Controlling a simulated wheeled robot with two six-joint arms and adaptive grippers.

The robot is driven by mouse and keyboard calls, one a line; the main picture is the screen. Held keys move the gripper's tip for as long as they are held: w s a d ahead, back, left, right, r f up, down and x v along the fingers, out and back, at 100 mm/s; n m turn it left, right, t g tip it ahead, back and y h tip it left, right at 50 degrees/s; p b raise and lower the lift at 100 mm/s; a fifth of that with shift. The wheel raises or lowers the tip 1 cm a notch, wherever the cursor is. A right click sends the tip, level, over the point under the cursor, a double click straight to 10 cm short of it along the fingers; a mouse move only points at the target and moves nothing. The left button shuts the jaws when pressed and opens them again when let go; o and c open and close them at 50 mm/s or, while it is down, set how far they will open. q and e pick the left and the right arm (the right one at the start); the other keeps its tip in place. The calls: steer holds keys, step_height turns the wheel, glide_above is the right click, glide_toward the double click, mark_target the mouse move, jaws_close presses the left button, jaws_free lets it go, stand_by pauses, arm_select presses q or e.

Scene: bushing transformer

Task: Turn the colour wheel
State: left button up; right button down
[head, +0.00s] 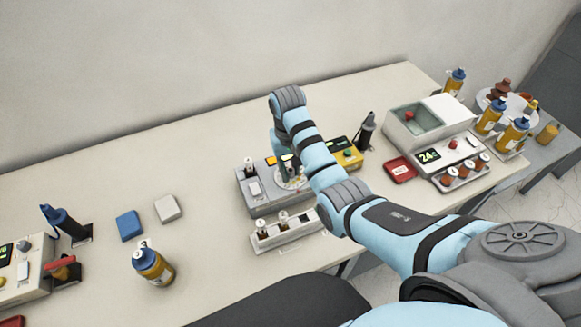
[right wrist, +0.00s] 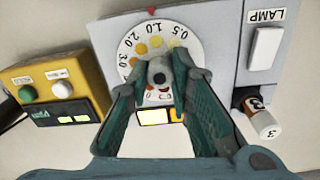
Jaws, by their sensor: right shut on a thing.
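The colour wheel (right wrist: 190,52) is a white disc with printed numbers and yellow to orange dots, on a grey instrument. In the head view the wheel (head: 291,183) is partly hidden by my right arm. A small red mark (right wrist: 151,10) sits above its rim. My right gripper (right wrist: 160,76) has its two green fingers closed on the grey knob (right wrist: 158,68) at the wheel's centre. In the head view the right gripper (head: 282,150) reaches down from above, partly hidden behind the arm. My left gripper is out of view.
A white lamp switch (right wrist: 265,48) and a vial (right wrist: 265,124) labelled 3 are right of the wheel. A yellow meter (right wrist: 62,88) stands left of it. A vial rack (head: 285,232) stands in front of the instrument.

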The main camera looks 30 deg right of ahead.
steer(key=c, duration=1.4)
jaws_free()
steer(key=shift+c, duration=0.2)
